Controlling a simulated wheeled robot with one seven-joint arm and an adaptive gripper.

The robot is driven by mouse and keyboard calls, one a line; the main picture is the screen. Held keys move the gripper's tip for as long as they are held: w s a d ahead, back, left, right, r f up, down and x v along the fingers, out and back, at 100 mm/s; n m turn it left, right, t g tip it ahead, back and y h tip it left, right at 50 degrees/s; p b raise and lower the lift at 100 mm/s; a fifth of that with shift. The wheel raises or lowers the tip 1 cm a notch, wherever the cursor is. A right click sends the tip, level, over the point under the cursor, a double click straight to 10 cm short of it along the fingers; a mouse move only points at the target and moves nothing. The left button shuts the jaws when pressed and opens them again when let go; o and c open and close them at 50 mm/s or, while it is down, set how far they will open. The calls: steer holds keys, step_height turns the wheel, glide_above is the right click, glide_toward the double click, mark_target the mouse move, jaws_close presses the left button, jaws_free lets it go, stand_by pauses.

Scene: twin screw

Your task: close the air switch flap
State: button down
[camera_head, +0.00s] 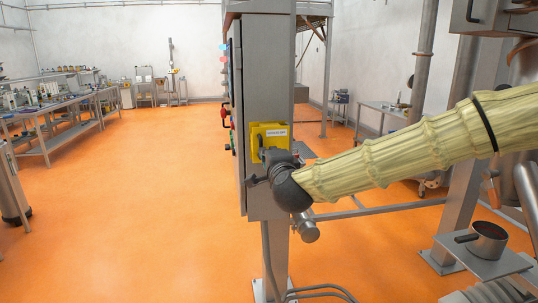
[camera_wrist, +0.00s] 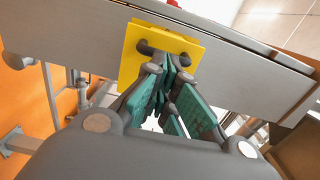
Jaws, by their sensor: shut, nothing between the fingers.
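The yellow air switch unit (camera_head: 282,132) is on the side of a grey upright cabinet, with a white label near its top and a dark part on its left. In the wrist view its yellow face (camera_wrist: 135,64) is just beyond my fingertips, with a dark handle-like part (camera_wrist: 147,48) on it. My gripper (camera_wrist: 172,66) is shut and empty, its tips close to the lower edge of the yellow face. I cannot tell whether they touch it. In the head view my gripper (camera_head: 274,160) is just below the unit, partly hiding it. The flap's exact angle is unclear.
The grey cabinet (camera_head: 266,70) stands on a post, with red and other controls (camera_head: 224,115) on its left face. A metal pipe end (camera_head: 306,232) is below my wrist. A pot (camera_head: 487,240) sits on a small shelf at right. The orange floor at left is open.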

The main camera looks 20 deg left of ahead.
steer(key=b+v, duration=0.5)
steer(key=v, duration=0.8)
steer(key=d+f+n+g+h, duration=0.2)
steer(key=d+f+n+g, duration=0.15)
steer(key=f, duration=1.95)
steer(key=s+d+f+n+g+h, duration=0.1)
steer(key=s+d+f, duration=0.15)
steer(key=f, duration=0.45)
steer(key=s+d+f+g, duration=0.1)
steer(key=d+f, duration=0.3)
steer(key=f, duration=0.3)
steer(key=s+d+f+n+g+h, duration=0.1)
steer(key=s+d+f+g, duration=0.15)
steer(key=f, duration=0.45)
steer(key=s+d+f+n+g+h, duration=0.1)
steer(key=s+d+f+g, duration=0.1)
steer(key=s+d+f, duration=0.5)
steer(key=s+d+f+n+g+h, duration=0.15)
steer(key=s+d+f, duration=0.35)
steer(key=f, duration=0.5)
steer(key=s+d+f+n+g+h, duration=0.1)
steer(key=s+d+f+g, duration=0.1)
steer(key=s+d+f, duration=0.2)
steer(key=s+d+f+n+g+h, duration=0.1)
steer(key=s+d+f, duration=0.3)
steer(key=s+d, duration=0.6)
steer(key=s+n+g, duration=0.1)
steer(key=s, duration=0.4)
steer(key=shift+s+f, duration=0.15)
steer(key=shift+s, duration=0.1)
